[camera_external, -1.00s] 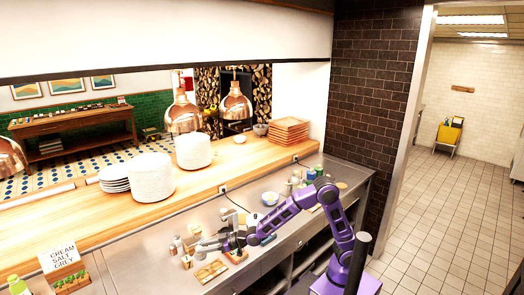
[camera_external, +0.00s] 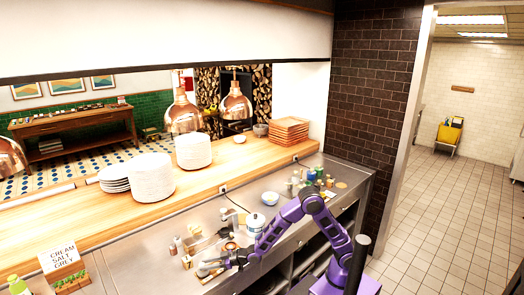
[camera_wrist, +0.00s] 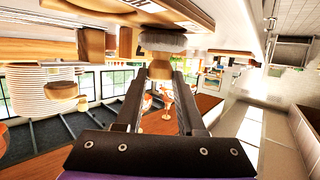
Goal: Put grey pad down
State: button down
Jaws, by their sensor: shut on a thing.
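The grey pad (camera_wrist: 163,42) has a fuzzy grey face and a round tan knob. In the wrist view my gripper (camera_wrist: 160,76) has its two dark fingers closed on the knob, with the pad beyond the fingertips. In the external view my gripper (camera_external: 222,263) is low over the steel counter, near its front edge. The pad shows there as a small pale grey shape (camera_external: 205,269) at the gripper's left end. I cannot tell whether the pad touches the surface beneath it. The tan sectioned board under it is mostly hidden.
A sign (camera_external: 61,256) reading cream, salt, grey stands at the lower left. A white and blue canister (camera_external: 255,222) and a bowl (camera_external: 270,198) stand behind my arm. Small jars (camera_external: 178,243) stand left of a wooden tray. Bare steel counter (camera_external: 135,268) lies to the left.

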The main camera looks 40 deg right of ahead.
jog(key=shift+f+b, duration=0.35)
jog(key=shift+b, duration=0.05)
jog(key=c, duration=0.5)
grip_release()
jog(key=shift+r+p, duration=0.6)
jog(key=shift+p, duration=0.1)
jog(key=v, duration=1.2)
jog(key=shift+f, duration=0.2)
jog(key=shift+w, duration=0.1)
